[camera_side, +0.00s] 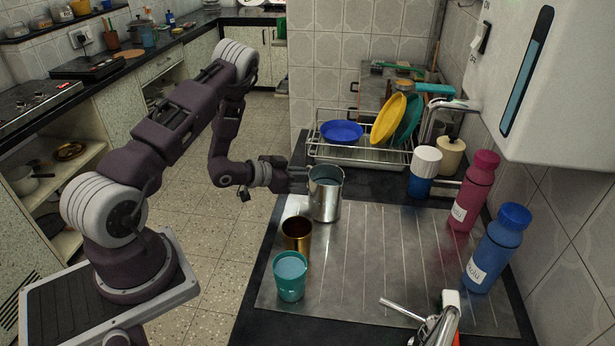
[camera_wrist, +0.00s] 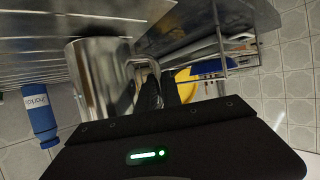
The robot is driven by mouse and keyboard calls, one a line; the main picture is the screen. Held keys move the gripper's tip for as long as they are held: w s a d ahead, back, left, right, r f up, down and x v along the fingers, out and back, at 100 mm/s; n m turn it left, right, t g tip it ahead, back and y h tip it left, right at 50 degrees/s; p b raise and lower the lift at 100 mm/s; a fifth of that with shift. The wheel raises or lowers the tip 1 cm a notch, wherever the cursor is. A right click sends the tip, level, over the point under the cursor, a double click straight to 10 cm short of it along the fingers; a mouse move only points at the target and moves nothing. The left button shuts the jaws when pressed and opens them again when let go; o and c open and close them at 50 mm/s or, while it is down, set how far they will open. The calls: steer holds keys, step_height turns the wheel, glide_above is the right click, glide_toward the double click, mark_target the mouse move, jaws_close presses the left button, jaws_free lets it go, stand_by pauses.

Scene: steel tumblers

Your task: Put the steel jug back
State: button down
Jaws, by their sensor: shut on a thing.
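The steel jug (camera_side: 325,196) stands upright, mouth up, at the far left part of the ribbed steel drainboard (camera_side: 370,245). In the wrist view its shiny wall (camera_wrist: 97,80) and its handle (camera_wrist: 140,66) show large and close. My gripper (camera_side: 303,180) reaches in from the left, level with the jug's upper half. Its dark fingers (camera_wrist: 163,92) are shut on the handle. The fingers partly hide the handle. I cannot tell whether the base touches the drainboard or hangs slightly above it.
A brown-gold tumbler (camera_side: 297,234) and a teal tumbler (camera_side: 290,276) stand in front of the jug. A dish rack (camera_side: 360,152) with plates is behind. Pink (camera_side: 474,190) and blue (camera_side: 497,248) bottles and a tap (camera_side: 437,325) are at right. The drainboard's middle is clear.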

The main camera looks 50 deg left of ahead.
steer(key=shift+f, duration=0.15)
steer(key=c, duration=1.5)
jaws_free()
